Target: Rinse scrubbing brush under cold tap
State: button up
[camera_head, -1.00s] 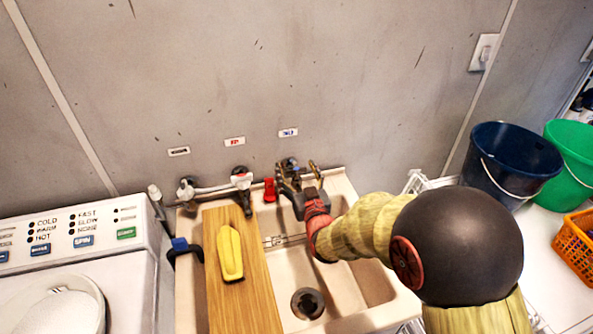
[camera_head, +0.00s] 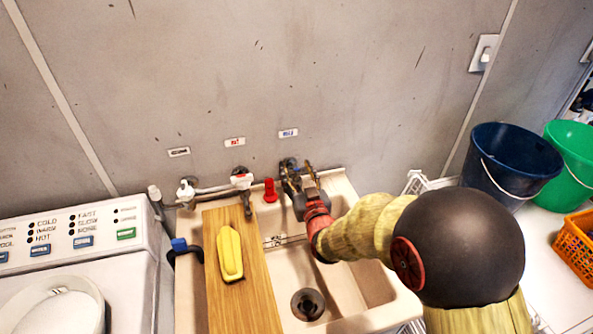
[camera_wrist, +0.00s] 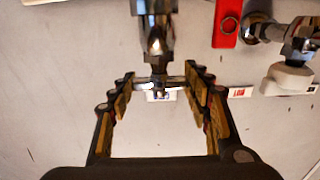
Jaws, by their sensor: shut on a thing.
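The yellow scrubbing brush (camera_head: 230,253) lies lengthwise on a wooden board (camera_head: 261,302) across the left part of the sink; its bristles cannot be made out. The cold tap (camera_head: 287,163) is on the wall below a blue-marked label (camera_head: 288,133). My gripper (camera_head: 299,178) is at this tap, away from the brush. In the wrist view my gripper (camera_wrist: 160,84) has its fingers either side of the metal cross handle of the cold tap (camera_wrist: 158,40), shut on it. I cannot tell whether water runs; the spout is mostly hidden.
The sink basin (camera_head: 283,270) with its drain (camera_head: 308,304) is below my arm. A red item (camera_head: 270,190) stands close left of my gripper, and the hot tap (camera_head: 240,180) is further left. A washing machine (camera_head: 126,262) is at left; buckets (camera_head: 508,165) are at right.

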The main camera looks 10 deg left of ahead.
jog(key=shift+y, duration=0.3)
jog(key=shift+w+d+n+g+y+b, duration=0.1)
jog(key=shift+d+n+g+y+b, duration=0.05)
jog(key=shift+n+g+y+b, duration=0.7)
jog(key=shift+n+g+y, duration=0.55)
jog(key=shift+n+y, duration=0.2)
jog(key=shift+y, duration=0.2)
jog(key=o, duration=1.2)
jog(key=shift+c, duration=0.2)
jog(key=v, duration=1.2)
